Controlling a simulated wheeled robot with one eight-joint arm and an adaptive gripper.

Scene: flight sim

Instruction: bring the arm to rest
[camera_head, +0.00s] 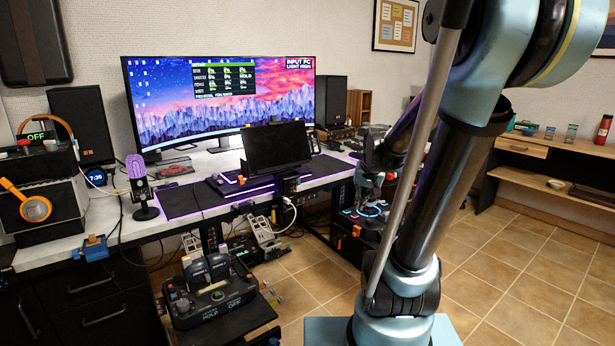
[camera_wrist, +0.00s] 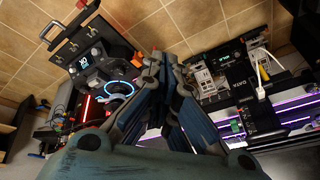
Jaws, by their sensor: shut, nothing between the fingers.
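My gripper (camera_head: 368,182) is near the middle of the head view, in front of the desk's right end. My arm rises from lower right, and its upper links leave the top of the picture. In the wrist view my gripper (camera_wrist: 160,62) has its blue-grey fingers brought together, with nothing held. In the head view the gripper appears just above a dark control box with a lit blue ring (camera_head: 372,210). I cannot tell the exact gap between them. The ring box (camera_wrist: 118,88) also shows left of the fingers in the wrist view.
A desk (camera_head: 185,215) carries a wide monitor (camera_head: 220,100), speakers and a microphone (camera_head: 139,185). A throttle unit (camera_head: 210,300) stands at lower left. A small dark screen (camera_head: 275,147) stands at the desk's front. A wooden shelf (camera_head: 545,150) is at the right. Tiled floor (camera_head: 520,260) is open there.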

